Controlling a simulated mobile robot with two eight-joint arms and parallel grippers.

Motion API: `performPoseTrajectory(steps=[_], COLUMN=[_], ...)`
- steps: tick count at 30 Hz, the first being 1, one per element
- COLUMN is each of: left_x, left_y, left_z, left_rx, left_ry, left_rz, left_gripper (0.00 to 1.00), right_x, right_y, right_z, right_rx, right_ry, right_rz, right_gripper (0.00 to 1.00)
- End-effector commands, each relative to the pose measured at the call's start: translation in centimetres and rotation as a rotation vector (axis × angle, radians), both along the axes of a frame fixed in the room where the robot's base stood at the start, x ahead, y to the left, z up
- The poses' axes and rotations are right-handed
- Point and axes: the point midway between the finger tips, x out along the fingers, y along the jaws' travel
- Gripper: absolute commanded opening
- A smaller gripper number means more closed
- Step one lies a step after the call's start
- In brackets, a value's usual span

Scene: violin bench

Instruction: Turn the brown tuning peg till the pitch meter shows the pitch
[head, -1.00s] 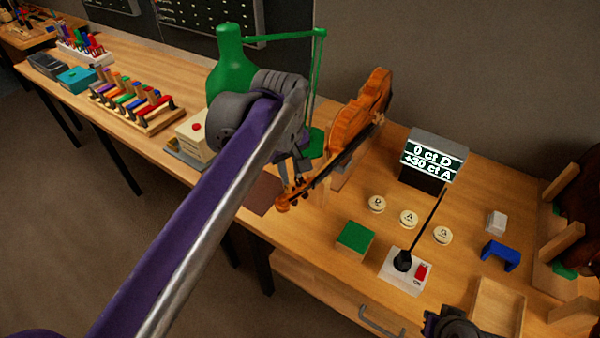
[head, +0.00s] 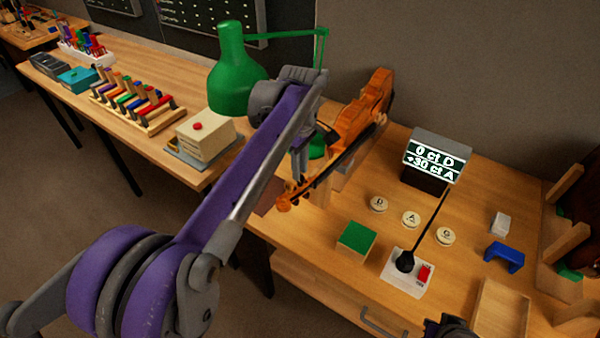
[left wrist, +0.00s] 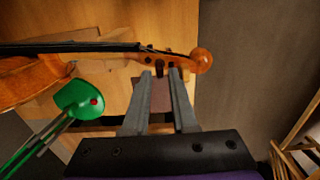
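The violin (head: 358,118) rests with its scroll toward the front of the bench; its scroll also shows in the left wrist view (left wrist: 201,61). My left gripper (left wrist: 161,74) is open at the pegbox, one finger on each side of a dark brown tuning peg (left wrist: 159,69). I cannot tell whether a finger touches the peg. In the head view the left gripper (head: 299,172) is just above the pegbox and partly hides it. The pitch meter (head: 437,158) reads "0 ct D" and "+30 ct A". My right gripper (head: 450,327) is cut off at the bottom edge.
Round buttons D (head: 378,204), A (head: 411,219) and G (head: 446,236) lie before the meter. A green block (head: 356,239), a white base with a black lever and red switch (head: 424,274), and a blue block (head: 503,256) stand nearby. A green lamp (head: 236,85) rises behind my left arm.

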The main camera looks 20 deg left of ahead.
Motion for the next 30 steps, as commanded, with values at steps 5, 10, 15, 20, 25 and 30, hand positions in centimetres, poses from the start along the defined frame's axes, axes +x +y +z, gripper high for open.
performPoseTrajectory(steps=[5,10,15,20,25,30], left_x=[0.0,0.0,0.0,0.0,0.0,0.0], left_y=[0.0,0.0,0.0,0.0,0.0,0.0], left_z=[-1.7,-2.0,-1.9,-1.9,-1.9,-1.9], left_rx=[0.000,0.000,0.000,0.000,0.000,0.000], left_ry=[0.000,-0.001,-0.001,-0.001,-0.001,-0.001], left_rz=[-0.001,-0.001,-0.001,-0.001,-0.001,-0.037], left_gripper=[0.26,0.26,0.24,0.00,0.00,0.00], right_x=[-0.1,-0.1,-0.1,-0.1,-0.1,0.0], right_y=[0.0,0.0,0.0,0.0,0.0,0.0], right_z=[-0.1,-0.1,-0.1,-0.1,-0.1,-0.1], right_rx=[0.000,0.000,0.000,0.000,0.000,0.000], right_ry=[0.001,0.001,0.001,0.001,0.001,0.001], right_rz=[0.000,0.000,0.000,0.000,0.000,0.000], right_gripper=[0.00,0.00,0.00,0.00,0.00,0.00])
